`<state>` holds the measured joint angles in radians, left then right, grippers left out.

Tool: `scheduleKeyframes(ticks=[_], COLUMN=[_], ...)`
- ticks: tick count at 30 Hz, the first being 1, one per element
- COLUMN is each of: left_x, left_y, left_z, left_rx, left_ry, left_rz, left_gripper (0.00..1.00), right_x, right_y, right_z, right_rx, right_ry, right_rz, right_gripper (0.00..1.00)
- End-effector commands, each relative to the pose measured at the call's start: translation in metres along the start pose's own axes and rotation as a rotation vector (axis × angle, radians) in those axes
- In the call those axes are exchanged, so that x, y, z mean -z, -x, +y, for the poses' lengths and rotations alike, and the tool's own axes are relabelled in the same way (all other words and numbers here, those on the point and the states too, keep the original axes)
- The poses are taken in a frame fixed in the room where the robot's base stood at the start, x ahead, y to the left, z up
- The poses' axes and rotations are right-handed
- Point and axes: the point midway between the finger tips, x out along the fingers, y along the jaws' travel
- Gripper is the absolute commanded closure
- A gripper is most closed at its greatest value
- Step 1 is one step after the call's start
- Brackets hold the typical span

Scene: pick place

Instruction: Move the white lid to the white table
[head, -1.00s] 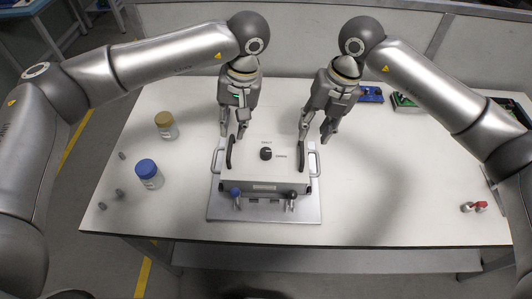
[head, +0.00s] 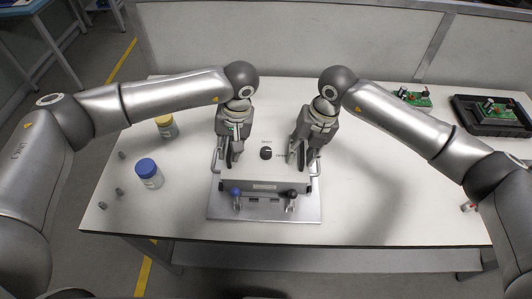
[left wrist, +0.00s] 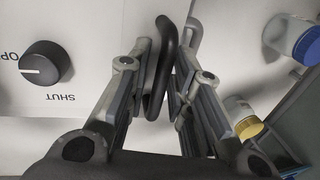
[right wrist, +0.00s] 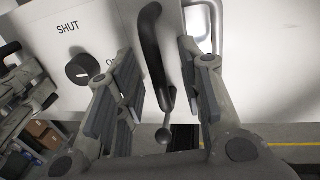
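The white lid (head: 265,170) with its black OPEN/SHUT knob (head: 266,153) sits on a box at the front middle of the white table (head: 400,195). It has a black handle at each side. My left gripper (head: 232,160) is lowered at the left handle; in the left wrist view that black handle (left wrist: 159,75) stands between its parted fingers. My right gripper (head: 303,162) is lowered at the right handle; in the right wrist view that handle (right wrist: 151,50) runs between its open fingers, with a gap to the right finger.
The box stands on a grey plate (head: 300,214), with blue-tipped and black-tipped clamps at its front. A yellow-lidded jar (head: 166,127) and a blue-lidded jar (head: 150,174) stand to the left. Green circuit boards lie at the back right.

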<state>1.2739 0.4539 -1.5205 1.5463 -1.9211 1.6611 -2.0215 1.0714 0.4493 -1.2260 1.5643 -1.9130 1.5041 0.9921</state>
Motion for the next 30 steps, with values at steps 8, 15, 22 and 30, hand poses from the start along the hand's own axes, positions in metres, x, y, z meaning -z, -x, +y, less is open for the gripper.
scheduleKeyframes(ticks=[8,15,22,30], left_x=[0.000,0.000,0.000,0.000], left_y=[0.000,0.001,0.002,0.015], left_z=[0.000,0.000,0.000,-0.003], left_rx=[0.000,0.000,0.000,-0.001], left_ry=[0.000,0.000,0.000,0.000], left_rz=[0.000,0.000,0.001,0.001], left_gripper=[1.00,1.00,1.00,1.00], right_x=[0.000,0.000,0.000,0.000], right_y=[0.000,0.000,0.001,0.015], right_z=[0.000,0.000,0.000,0.003], right_rx=[0.000,0.000,0.000,0.000], right_ry=[0.000,-0.001,-0.001,-0.001], right_rz=[0.001,0.001,0.000,0.000], right_gripper=[0.97,1.00,1.00,1.00])
